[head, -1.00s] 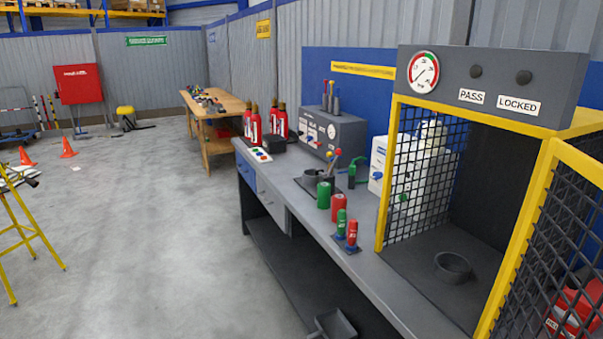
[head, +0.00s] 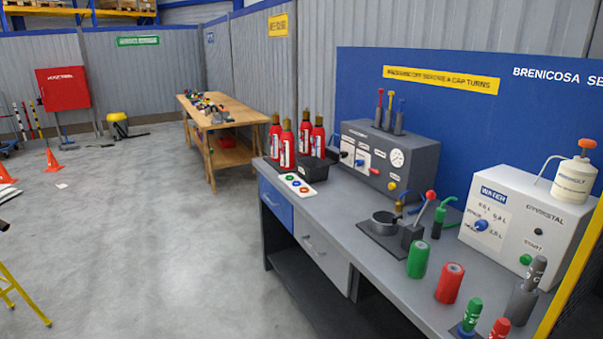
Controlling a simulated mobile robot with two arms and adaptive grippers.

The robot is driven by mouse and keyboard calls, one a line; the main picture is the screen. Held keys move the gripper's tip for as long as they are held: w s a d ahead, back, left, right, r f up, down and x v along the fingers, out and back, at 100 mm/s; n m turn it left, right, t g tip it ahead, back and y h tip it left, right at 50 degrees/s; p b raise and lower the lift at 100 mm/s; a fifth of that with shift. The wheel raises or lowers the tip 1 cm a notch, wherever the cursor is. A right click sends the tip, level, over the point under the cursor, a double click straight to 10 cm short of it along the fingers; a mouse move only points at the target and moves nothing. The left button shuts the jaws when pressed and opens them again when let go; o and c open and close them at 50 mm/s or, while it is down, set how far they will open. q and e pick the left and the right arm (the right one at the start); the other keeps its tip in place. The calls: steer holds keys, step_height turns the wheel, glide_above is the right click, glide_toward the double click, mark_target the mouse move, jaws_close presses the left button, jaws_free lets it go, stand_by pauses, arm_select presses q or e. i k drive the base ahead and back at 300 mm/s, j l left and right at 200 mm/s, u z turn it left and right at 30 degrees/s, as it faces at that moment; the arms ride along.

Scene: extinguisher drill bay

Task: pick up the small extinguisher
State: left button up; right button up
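Several small red extinguishers (head: 287,148) with brassy tops and white labels stand upright in a dark holder (head: 316,171) at the far left end of the grey workbench. They stand close together, and the holder hides their lower parts. I cannot tell which one of them the task means. Neither of my grippers shows in the head view.
The workbench (head: 375,263) also bears a grey gauge box (head: 420,152), a white water unit (head: 545,207), green (head: 418,260) and red (head: 450,284) cylinders, and a button plate (head: 297,184). A wooden table (head: 238,121) stands beyond. The floor at left is mostly clear.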

mark_target(275, 131)
steer(key=i+j, duration=0.35)
steer(key=i, duration=0.2)
steer(key=i+j, duration=0.35)
steer(key=i, duration=0.25)
steer(key=i+j, duration=0.35)
steer(key=i, duration=0.2)
steer(key=z, duration=3.1)
steer(key=j+u, duration=0.1)
steer(key=u, duration=3)
